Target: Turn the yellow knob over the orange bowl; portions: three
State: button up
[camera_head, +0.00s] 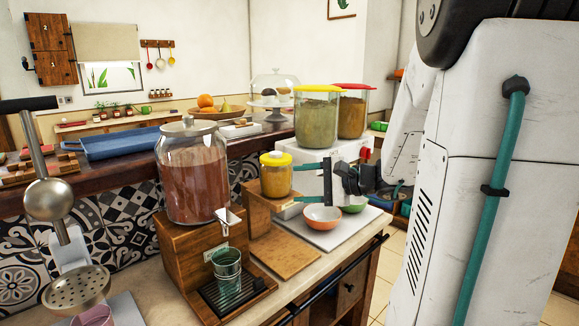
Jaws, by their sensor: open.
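The orange bowl (322,218) sits on a light board on the counter, below my gripper. My gripper (303,184) is open, its fingers spread one above the other and pointing left, with nothing seen held between them. It is in front of the white dispenser base (341,155), under the yellow-lidded clear container (317,118). The yellow knob cannot be made out; my gripper covers that part of the base. A red knob (366,154) shows to the right, under the red-lidded container (353,112).
A green bowl (355,205) stands beside the orange bowl. A large drink dispenser (192,175) with a glass (227,277) stands further left. A wooden board (285,256) lies in front.

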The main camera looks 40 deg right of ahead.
jog(key=s+d+f+m+t+h, duration=0.15)
jog(key=d+m+h, duration=0.25)
jog(key=d, duration=0.5)
jog(key=s+d+m+t+h, duration=0.2)
jog(key=d+m+t+h, duration=0.15)
jog(key=d, duration=0.55)
jog(key=w+d, duration=0.1)
jog(key=w, duration=0.6)
jog(key=shift+w+g, duration=0.4)
jog(key=shift+h, duration=0.25)
jog(key=shift+c, duration=0.4)
jog(key=shift+m, duration=0.25)
jog(key=c, duration=0.9)
